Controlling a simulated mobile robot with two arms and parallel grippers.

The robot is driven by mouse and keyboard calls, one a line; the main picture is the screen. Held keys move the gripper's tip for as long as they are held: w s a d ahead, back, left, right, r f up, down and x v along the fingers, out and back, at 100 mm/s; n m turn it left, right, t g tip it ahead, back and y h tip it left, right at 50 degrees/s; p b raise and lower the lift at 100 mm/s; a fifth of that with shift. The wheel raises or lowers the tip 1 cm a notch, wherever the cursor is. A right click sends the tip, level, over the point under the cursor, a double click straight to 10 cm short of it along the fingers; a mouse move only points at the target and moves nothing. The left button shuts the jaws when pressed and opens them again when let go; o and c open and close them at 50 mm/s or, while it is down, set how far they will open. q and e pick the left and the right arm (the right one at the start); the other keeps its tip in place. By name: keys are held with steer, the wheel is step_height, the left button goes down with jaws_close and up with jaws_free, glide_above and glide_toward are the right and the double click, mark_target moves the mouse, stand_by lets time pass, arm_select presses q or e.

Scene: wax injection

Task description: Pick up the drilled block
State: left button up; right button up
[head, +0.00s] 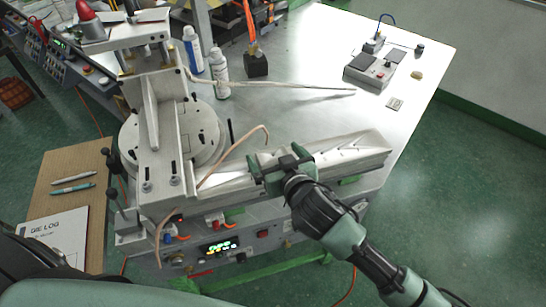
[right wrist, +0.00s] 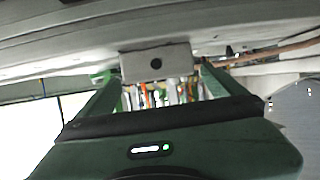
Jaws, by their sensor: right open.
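The drilled block (right wrist: 156,62), a pale grey block with one dark round hole in its face, shows in the right wrist view ahead of and between the two green fingers of my right gripper (right wrist: 157,80). The fingers are apart, one on each side of it; I cannot tell whether either touches it. In the head view my right gripper (head: 283,166) is open over the long pale metal trough at the front of the machine. There the gripper mostly hides the block. My left gripper is not in view.
The trough (head: 350,155) runs right from the machine's round plate (head: 130,140). A bent tan hose (head: 235,152) lies just left of my right gripper. Two bottles (head: 219,75) and a grey control box (head: 370,70) stand farther back. The metal tabletop (head: 310,110) behind the trough is mostly clear.

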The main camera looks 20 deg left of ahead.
mark_target(272, 154)
steer(key=shift+f+p+x, duration=0.2)
steer(key=shift+p+x, duration=0.35)
steer(key=shift+x, duration=1.6)
steer(key=shift+s+r, duration=0.1)
steer(key=c, duration=1.9)
